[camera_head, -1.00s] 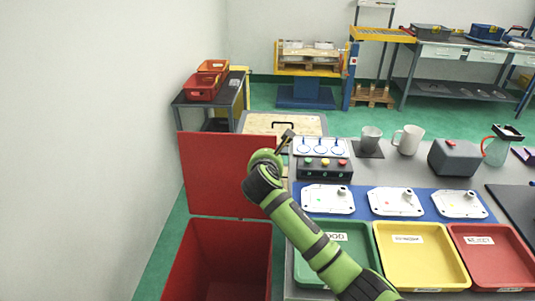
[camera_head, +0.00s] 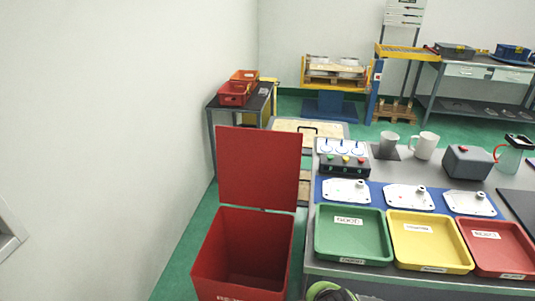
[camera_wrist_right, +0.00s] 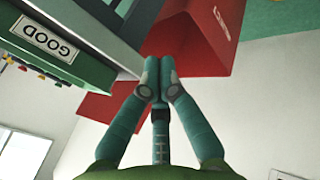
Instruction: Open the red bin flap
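The red bin (camera_head: 203,262) stands on the floor left of the workbench. Its red flap (camera_head: 260,168) is raised upright along the bin's back edge, and the opening shows an empty-looking inside. A bit of my green right arm shows at the bottom edge of the head view; its gripper is outside that view. In the right wrist view my right gripper (camera_wrist_right: 159,62) has its fingers together with nothing seen between them. Red bin surfaces (camera_wrist_right: 187,52) show behind the fingertips; whether they touch I cannot tell. My left gripper is in neither view.
Green (camera_head: 350,258), yellow (camera_head: 430,266) and red (camera_head: 500,272) trays sit along the bench front, right of the bin. A black button box (camera_head: 344,168) stands behind them. A white wall is close on the left. A GOOD label (camera_wrist_right: 48,42) shows in the wrist view.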

